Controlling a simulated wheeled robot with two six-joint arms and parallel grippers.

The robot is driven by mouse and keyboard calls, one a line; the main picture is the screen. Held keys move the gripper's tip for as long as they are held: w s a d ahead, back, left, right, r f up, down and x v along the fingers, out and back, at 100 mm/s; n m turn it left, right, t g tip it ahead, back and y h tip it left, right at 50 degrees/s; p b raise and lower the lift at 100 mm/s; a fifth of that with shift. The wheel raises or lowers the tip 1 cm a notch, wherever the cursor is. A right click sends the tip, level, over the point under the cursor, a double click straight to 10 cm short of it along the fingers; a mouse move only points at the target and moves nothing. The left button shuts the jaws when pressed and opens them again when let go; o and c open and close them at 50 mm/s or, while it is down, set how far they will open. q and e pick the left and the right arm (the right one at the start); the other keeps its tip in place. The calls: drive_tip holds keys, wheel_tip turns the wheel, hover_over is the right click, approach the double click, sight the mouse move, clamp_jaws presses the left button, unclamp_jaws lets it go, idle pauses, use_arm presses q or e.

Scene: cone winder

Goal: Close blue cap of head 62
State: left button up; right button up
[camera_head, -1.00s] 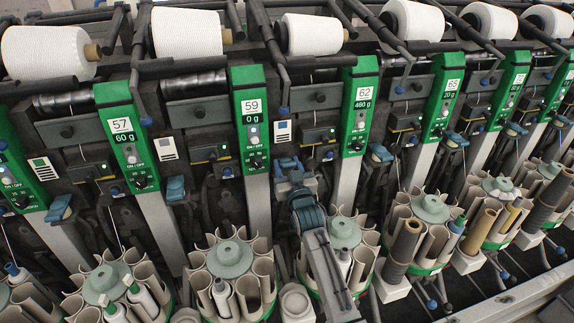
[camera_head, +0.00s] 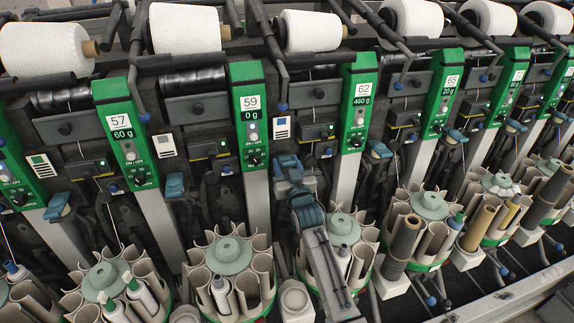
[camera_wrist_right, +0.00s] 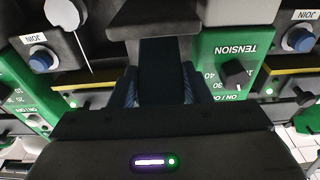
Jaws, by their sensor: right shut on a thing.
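A blue cap (camera_head: 287,161) shows between this panel and the head 59 panel (camera_head: 250,115). My right gripper (camera_head: 289,172) is at this cap, shut on it. The arm hides part of the area below. In the right wrist view my right gripper (camera_wrist_right: 165,92) points in between green panels, with blue edges showing on both sides of it. The cap's exact tilt is hard to tell. My left gripper is not in view.
Other blue caps (camera_head: 174,186) sit between the neighbouring panels. White yarn cones (camera_head: 313,31) line the top. Round bobbin magazines (camera_head: 229,255) stand close together below. A tension knob (camera_wrist_right: 234,73) is near the gripper in the wrist view. Room between the panels is narrow.

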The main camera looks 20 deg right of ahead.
drive_tip(key=shift+f, duration=0.45)
drive_tip(key=o, duration=1.1)
drive_tip(key=shift+w, duration=0.2)
drive_tip(key=shift+r, duration=0.1)
drive_tip(key=s+f+b, duration=0.1)
drive_tip(key=s+b, duration=0.1)
drive_tip(key=s, duration=0.8)
drive_tip(key=shift+s+f, duration=0.3)
drive_tip(key=shift+s, duration=0.1)
